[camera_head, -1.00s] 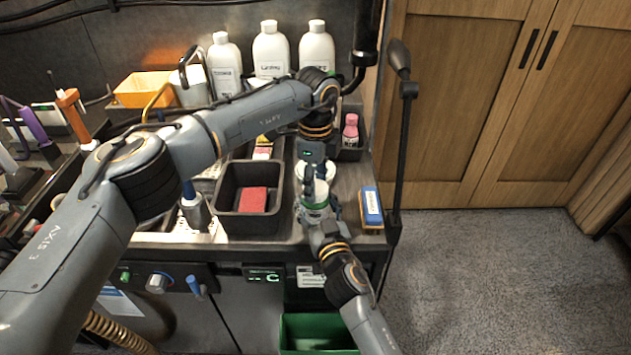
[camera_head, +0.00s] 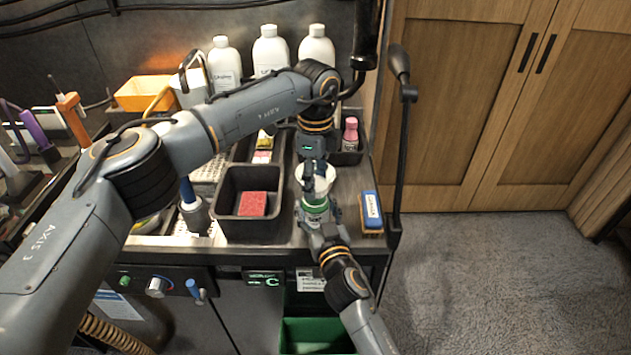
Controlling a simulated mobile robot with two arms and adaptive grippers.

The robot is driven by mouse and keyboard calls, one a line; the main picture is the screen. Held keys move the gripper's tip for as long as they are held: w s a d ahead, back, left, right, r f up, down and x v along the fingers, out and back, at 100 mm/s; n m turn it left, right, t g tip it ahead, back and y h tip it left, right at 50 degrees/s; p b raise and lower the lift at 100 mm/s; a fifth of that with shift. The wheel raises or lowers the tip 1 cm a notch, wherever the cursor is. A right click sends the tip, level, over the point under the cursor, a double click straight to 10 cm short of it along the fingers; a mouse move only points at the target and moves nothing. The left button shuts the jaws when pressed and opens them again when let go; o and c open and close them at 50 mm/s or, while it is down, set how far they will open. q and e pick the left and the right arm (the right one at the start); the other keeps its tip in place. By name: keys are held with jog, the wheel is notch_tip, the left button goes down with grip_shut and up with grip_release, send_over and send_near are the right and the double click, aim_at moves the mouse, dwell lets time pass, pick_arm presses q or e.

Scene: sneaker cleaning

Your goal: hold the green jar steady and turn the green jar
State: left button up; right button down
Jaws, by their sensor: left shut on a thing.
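The green jar (camera_head: 316,207), white with a green band, stands upright at the counter's front, right of the dark bin. My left gripper (camera_head: 314,182) comes down from above with its fingers at the jar's white top, shut on it. The lid's edge is partly hidden by the fingers. My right gripper (camera_head: 319,213) reaches in from the front, low down, with its fingers on both sides of the jar's body, seemingly against it. The jar's base is hidden behind the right gripper.
A dark bin (camera_head: 229,222) with a red sponge (camera_head: 252,204) is left of the jar. A blue-topped brush (camera_head: 371,212) lies to the right, near a black post (camera_head: 404,150). A pink-capped bottle (camera_head: 351,134) and white bottles (camera_head: 270,50) stand behind.

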pick_arm(q)
jog(key=shift+r, duration=0.1)
jog(key=shift+r, duration=2)
pick_arm(e)
jog(key=shift+c, duration=1.6)
grip_release()
